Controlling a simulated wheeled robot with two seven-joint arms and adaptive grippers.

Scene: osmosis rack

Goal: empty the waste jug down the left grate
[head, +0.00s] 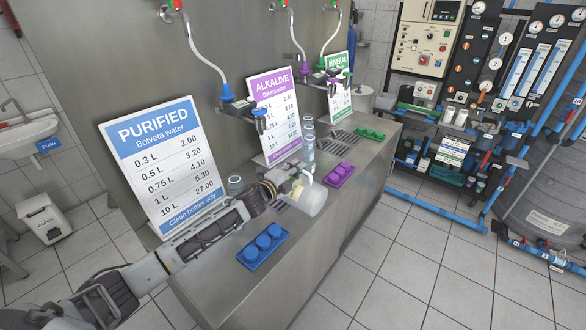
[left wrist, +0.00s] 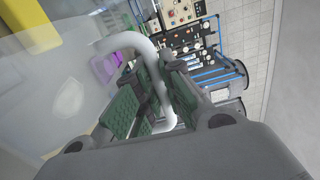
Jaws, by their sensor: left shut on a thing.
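The translucent, pale waste jug (head: 312,197) is held over the counter in front of the price signs, and it looks tipped over on its side. My left gripper (head: 284,188) is shut on its handle. In the left wrist view the green-padded fingers (left wrist: 150,100) close around the white curved handle (left wrist: 163,75), and the clear jug body (left wrist: 65,100) fills the left side. A grate (head: 345,142) farther right shows bare slots. My right gripper is not in view.
A blue cap tray (head: 263,248) lies near the front edge, close to the jug. A purple tray (head: 339,175) and a green tray (head: 370,134) lie farther along. Bottles (head: 308,135) stand by the purple sign (head: 275,115). The PURIFIED sign (head: 163,160) stands behind my arm.

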